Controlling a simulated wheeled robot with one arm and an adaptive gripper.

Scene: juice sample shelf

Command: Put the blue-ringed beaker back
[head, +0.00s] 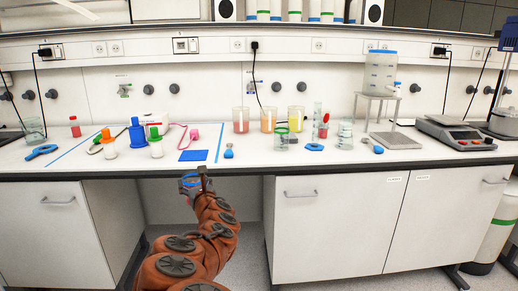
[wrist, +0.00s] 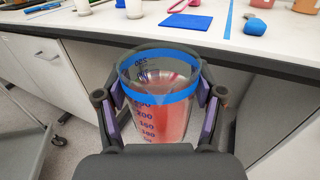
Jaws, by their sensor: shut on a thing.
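The blue-ringed beaker (wrist: 160,95) is clear glass with a blue band near its rim and purple volume marks. Red shows inside or through its lower part. My gripper (wrist: 160,108) is shut on it, with one finger on each side, and holds it roughly upright. In the head view my gripper (head: 194,184) and the beaker's blue ring (head: 189,180) are in front of the bench, below its front edge. Part of the beaker is hidden behind the gripper and arm there.
The white bench (head: 120,166) carries a flat blue square (head: 193,155) near its front edge, between blue tape lines. Red (head: 240,122), orange (head: 268,122) and yellow (head: 296,122) beakers stand behind. A green-ringed beaker (head: 282,138) stands nearer the front. Bottles stand left of the square.

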